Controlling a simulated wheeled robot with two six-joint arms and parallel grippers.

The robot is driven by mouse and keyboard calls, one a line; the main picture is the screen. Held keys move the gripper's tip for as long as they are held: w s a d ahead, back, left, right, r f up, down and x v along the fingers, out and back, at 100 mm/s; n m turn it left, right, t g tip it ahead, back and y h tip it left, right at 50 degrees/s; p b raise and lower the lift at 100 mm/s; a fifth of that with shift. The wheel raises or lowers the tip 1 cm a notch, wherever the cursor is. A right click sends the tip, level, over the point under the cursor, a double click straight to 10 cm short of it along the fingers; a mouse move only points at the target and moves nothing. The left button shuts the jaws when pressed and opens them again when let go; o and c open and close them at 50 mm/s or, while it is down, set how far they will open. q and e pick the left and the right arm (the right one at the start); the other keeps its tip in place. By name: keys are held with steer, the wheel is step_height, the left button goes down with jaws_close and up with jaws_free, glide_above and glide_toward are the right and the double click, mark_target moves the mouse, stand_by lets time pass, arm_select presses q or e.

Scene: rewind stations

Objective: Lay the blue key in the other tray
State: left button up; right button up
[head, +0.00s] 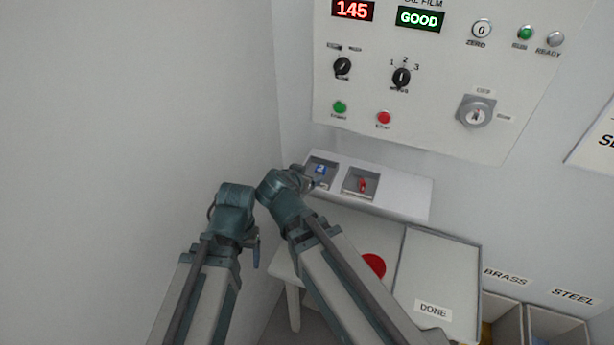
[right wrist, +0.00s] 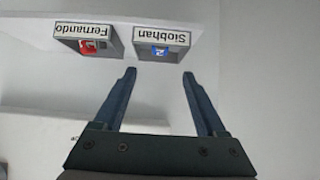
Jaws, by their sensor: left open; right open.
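The blue key (head: 320,169) lies in the left-hand tray of the white ledge. The right wrist view shows the blue key (right wrist: 160,51) in the tray labelled Siobhan (right wrist: 161,38). The other tray, labelled Fernando (right wrist: 87,30), holds a red key (right wrist: 88,46) and is the right-hand tray (head: 346,190) in the head view. My right gripper (right wrist: 159,73) is open and empty, its fingertips just short of the Siobhan tray and apart from the key. My left gripper (head: 256,250) is open beside the left wall, lower than the trays; its fingers are barely visible.
A control panel (head: 440,110) with knobs, buttons and a key switch (head: 476,112) is above the ledge (head: 405,192). Below are a table with a red disc (head: 374,264), a DONE tray (head: 440,265), and BRASS and STEEL bins (head: 555,322). A bare wall (head: 130,130) bounds the left.

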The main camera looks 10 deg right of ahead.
steer(key=s+a+f+n+g+y, duration=0.2)
steer(key=s+a+f+n+g, duration=0.2)
steer(key=s, duration=0.4)
steer(key=s+a+f+n+g+y, duration=0.2)
steer(key=s+a+f+n+g, duration=0.2)
steer(key=s, duration=0.4)
steer(key=n+g, duration=0.1)
steer(key=n, duration=0.1)
steer(key=shift+f+n+y, duration=0.3)
steer(key=shift+y, duration=0.1)
step_height(320, 180, down, 5)
steer(key=b, duration=0.5)
steer(key=shift+f, duration=0.1)
